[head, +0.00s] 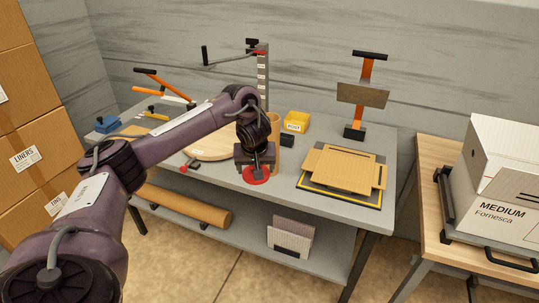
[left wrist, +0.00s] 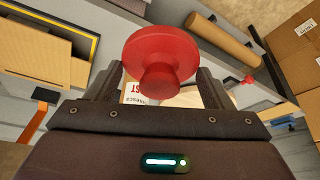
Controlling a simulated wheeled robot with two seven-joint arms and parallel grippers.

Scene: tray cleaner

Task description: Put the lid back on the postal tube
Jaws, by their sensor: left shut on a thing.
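My left gripper (head: 258,170) is shut on the red lid (head: 256,177), a round disc with a short knob. In the left wrist view, the lid (left wrist: 160,52) shows its knob toward the camera, between the two fingers (left wrist: 160,90). The gripper points down near the front edge of the grey bench. A tan upright cylinder, apparently the postal tube (head: 274,126), stands behind the gripper, which hides much of it. A white label with red letters (left wrist: 134,92) shows below the lid in the left wrist view. My right gripper is out of view.
A round board (head: 210,146) lies left of the gripper, with a small red knob (head: 183,169) at its front. Flat cardboard sheets (head: 343,167) lie on the right, by an orange-handled stand (head: 366,82). A long brown roll (head: 185,205) lies on the lower shelf.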

